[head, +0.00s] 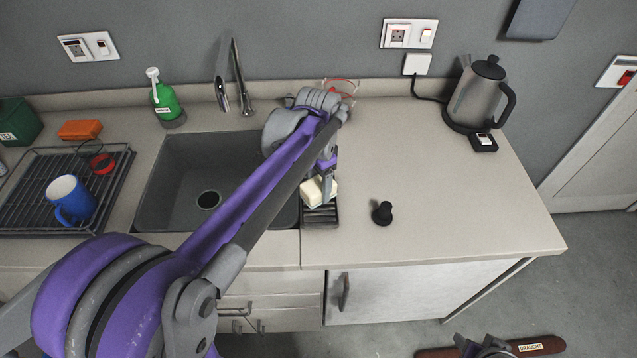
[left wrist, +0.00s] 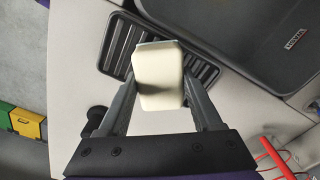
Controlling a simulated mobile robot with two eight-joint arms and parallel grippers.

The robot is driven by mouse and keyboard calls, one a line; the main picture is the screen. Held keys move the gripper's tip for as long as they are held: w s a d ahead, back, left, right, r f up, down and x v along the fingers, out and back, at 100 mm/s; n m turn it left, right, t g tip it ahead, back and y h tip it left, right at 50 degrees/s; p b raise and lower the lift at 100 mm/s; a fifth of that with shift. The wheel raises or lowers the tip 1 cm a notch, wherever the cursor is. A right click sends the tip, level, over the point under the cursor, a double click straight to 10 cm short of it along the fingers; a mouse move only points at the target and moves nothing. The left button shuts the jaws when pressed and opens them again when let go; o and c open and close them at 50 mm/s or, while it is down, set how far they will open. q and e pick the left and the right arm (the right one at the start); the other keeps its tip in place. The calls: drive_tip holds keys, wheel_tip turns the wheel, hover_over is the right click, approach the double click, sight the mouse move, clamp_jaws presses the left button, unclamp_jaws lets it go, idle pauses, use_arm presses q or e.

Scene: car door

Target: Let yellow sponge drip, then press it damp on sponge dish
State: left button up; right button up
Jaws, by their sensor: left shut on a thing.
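The pale yellow sponge (head: 313,192) is held in my left gripper (head: 328,188), at the right edge of the sink. In the left wrist view the sponge (left wrist: 158,78) sits between the two fingers of the left gripper (left wrist: 160,100). The black ribbed sponge dish (head: 320,215) lies on the counter right of the sink, and the sponge is over or at its far part. It also shows in the left wrist view (left wrist: 205,65), partly hidden behind the sponge. I cannot tell whether sponge and dish touch. My right gripper (head: 484,346) shows only in part at the bottom edge.
The sink (head: 170,190) is left of the dish. A black knob-like item (head: 382,213) stands on the counter to the right. A kettle (head: 478,95), green bottle (head: 166,98), orange sponge (head: 80,129) and rack (head: 25,190) with a blue mug (head: 72,198) are farther off.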

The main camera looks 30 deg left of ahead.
use_arm(q)
drive_tip(key=shift+r+p, duration=1.65)
drive_tip(key=shift+r, duration=1.35)
drive_tip(key=shift+r+p, duration=1.05)
drive_tip(key=shift+r, duration=1)
drive_tip(key=shift+w, duration=0.1)
use_arm(e)
drive_tip(key=w+r, duration=0.3)
drive_tip(key=r, duration=0.4)
drive_tip(key=shift+r+t, duration=0.3)
drive_tip(key=shift+t, duration=0.1)
drive_tip(key=shift+s, duration=0.1)
